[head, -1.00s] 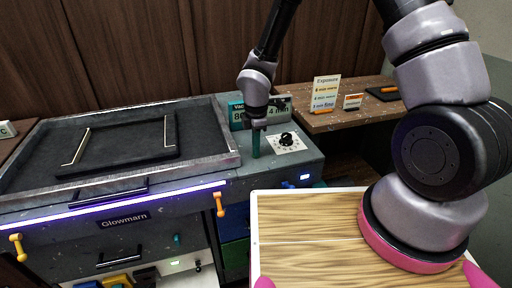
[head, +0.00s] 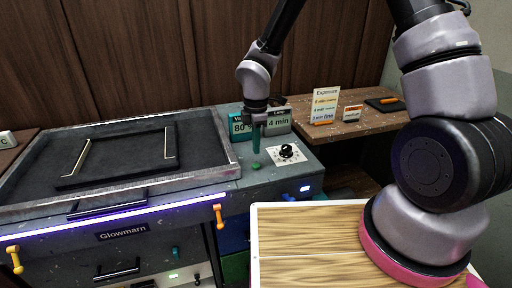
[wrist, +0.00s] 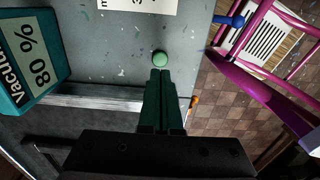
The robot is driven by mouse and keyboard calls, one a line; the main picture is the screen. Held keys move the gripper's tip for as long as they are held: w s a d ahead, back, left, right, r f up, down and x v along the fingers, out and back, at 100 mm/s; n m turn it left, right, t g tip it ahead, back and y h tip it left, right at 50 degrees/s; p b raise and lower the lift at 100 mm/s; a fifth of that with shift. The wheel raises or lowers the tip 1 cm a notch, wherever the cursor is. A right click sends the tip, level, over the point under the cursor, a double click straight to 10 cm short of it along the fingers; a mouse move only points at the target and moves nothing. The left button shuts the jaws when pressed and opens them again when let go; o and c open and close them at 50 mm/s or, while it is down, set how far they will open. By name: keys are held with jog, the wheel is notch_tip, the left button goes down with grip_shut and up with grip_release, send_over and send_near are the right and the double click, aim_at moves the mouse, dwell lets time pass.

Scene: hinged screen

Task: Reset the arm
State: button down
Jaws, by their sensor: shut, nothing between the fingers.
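My gripper (head: 256,151) is shut and empty, its dark green fingers pointing down over the grey control panel of the Glowmarn unit. A round green button (head: 256,167) sits on the panel just below the fingertips, with a small gap between them. In the wrist view the closed fingers (wrist: 162,78) end right beside the green button (wrist: 160,59). A black knob (head: 287,151) on a white dial plate lies to the right of my gripper.
The framed bed (head: 215,171) with a hinged black frame (head: 125,160) lies left. A wooden side table (head: 350,128) with cards stands right. Pink rails (wrist: 270,95) show in the wrist view.

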dwell(0.3)
jog(key=d+r+m+t, duration=0.2)
jog(key=d+r+m, duration=0.45)
jog(key=r, duration=0.45)
jog(key=d+r+m+t, duration=0.1)
jog(key=d+r+m, duration=0.5)
jog(key=d+r, duration=0.3)
jog(key=s+d+r+m+t+y, duration=0.1)
jog(key=s+d+r+m+t, duration=0.1)
jog(key=s+r+m, duration=0.4)
jog(key=s+d+r+m+t+y, duration=0.1)
jog(key=s+d+r+m+t, duration=0.1)
jog(key=s+d+r+m, duration=0.3)
notch_tip(320, 180, up, 4)
jog(key=shift+s+d+r+m, duration=0.15)
jog(key=shift+s+r+m, duration=0.1)
jog(key=shift+s+m, duration=0.55)
